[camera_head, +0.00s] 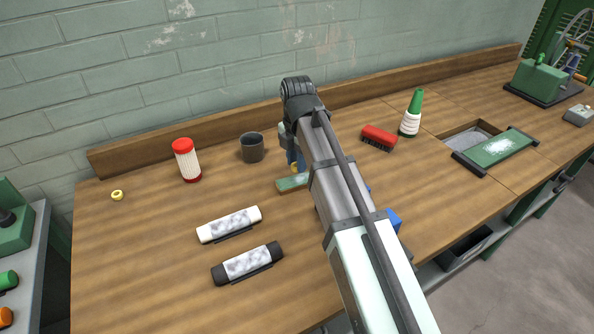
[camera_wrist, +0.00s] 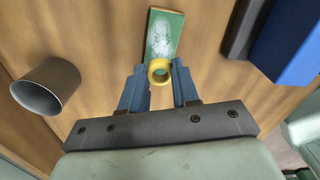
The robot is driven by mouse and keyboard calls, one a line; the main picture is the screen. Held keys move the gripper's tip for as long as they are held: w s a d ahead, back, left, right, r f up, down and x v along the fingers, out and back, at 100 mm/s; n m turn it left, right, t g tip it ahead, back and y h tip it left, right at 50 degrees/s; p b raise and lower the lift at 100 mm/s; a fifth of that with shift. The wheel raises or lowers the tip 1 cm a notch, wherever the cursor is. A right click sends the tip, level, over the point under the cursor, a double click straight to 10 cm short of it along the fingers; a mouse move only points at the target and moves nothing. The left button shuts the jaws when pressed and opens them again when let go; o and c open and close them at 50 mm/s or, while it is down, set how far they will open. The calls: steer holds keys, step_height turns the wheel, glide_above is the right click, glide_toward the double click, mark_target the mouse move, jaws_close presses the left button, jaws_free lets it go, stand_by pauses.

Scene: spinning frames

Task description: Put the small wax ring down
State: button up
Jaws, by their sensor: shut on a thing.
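A small yellow wax ring (camera_wrist: 153,78) sits between the two blue fingertips of my gripper (camera_wrist: 160,72) in the wrist view. The gripper is shut on it. In the head view my gripper (camera_head: 294,161) is mostly hidden behind my arm, with a bit of yellow showing at its tip. Just beyond the ring lies a small green board (camera_wrist: 164,33) with a white powdery patch; the board also shows in the head view (camera_head: 290,184). I cannot tell how high the ring is above it. Another small yellow ring (camera_head: 117,195) lies on the bench at the far left.
A dark cup (camera_head: 252,149) stands left of my gripper, and a red-capped white shaker (camera_head: 187,162) farther left. A white roll (camera_head: 230,224) and a black-ended roll (camera_head: 248,263) lie in front. Right are a red brush (camera_head: 379,136) and a green-tipped cone (camera_head: 411,114). The left bench (camera_head: 130,260) is clear.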

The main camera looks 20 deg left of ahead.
mark_target(297, 179)
steer(key=shift+f, duration=2)
steer(key=shift+f, duration=0.1)
steer(key=o, duration=1)
step_height(297, 179, up, 12)
steer(key=shift+r, duration=0.15)
